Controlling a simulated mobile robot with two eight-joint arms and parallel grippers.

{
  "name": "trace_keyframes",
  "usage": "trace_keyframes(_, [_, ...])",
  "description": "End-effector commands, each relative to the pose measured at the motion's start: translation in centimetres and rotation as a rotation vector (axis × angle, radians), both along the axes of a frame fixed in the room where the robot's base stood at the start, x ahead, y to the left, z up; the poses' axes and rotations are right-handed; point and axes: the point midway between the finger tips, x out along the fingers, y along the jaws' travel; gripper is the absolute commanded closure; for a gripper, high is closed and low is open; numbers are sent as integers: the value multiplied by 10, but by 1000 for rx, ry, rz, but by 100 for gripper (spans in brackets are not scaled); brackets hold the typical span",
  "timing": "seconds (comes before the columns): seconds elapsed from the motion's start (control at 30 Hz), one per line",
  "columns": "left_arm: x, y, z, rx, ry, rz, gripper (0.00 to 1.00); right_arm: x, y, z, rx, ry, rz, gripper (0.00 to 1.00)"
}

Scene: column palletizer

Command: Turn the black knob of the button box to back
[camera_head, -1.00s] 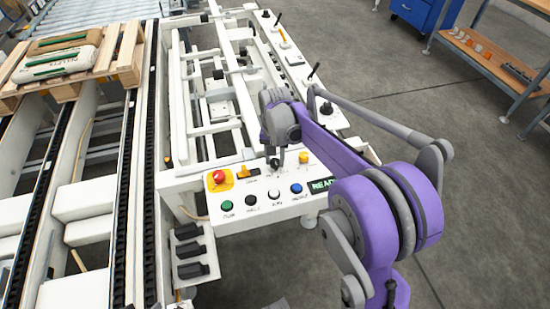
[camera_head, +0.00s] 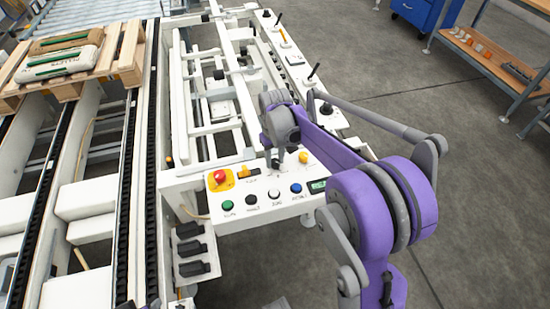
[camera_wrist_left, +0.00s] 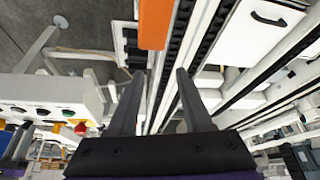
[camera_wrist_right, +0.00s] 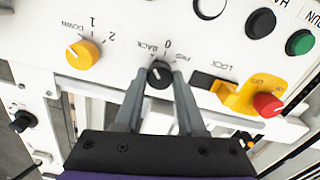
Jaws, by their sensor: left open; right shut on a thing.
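The button box (camera_head: 258,208) is a white sloped panel in the head view. Its black knob (camera_wrist_right: 160,74) shows in the right wrist view, beside the printed words BACK, 0 and FWD. A small light mark on the knob seems to lean toward the BACK side. My right gripper (camera_wrist_right: 160,82) is shut on the black knob, one finger on each side. In the head view my right gripper (camera_head: 279,160) hides most of the knob. My left gripper (camera_wrist_left: 160,75) is open and empty in the left wrist view, apart from the box.
A yellow knob (camera_wrist_right: 82,54) and a red emergency button (camera_wrist_right: 267,105) flank the black knob. Green (camera_head: 228,205), black, white and blue buttons line the near edge. A yellow lock lever (camera_wrist_right: 235,96) sits close by. A pallet with sacks (camera_head: 62,60) stands at far left.

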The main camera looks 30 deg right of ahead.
Motion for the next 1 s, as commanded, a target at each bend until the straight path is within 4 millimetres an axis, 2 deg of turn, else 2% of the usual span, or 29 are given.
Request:
trace_keyframes(0.6, [0,0,1,0,0,0,50,0,0,0,-1,-1,42,100])
trace_keyframes(0.63, [0,0,1,0,0,0,50,0,0,0,-1,-1,42,56])
trace_keyframes(0.7, [0,0,1,0,0,0,50,0,0,0,-1,-1,42,43])
trace_keyframes(0.77, [0,0,1,0,0,0,50,0,0,0,-1,-1,42,32])
trace_keyframes(1.0, [0,0,1,0,0,0,50,0,0,0,0,0,41,31])
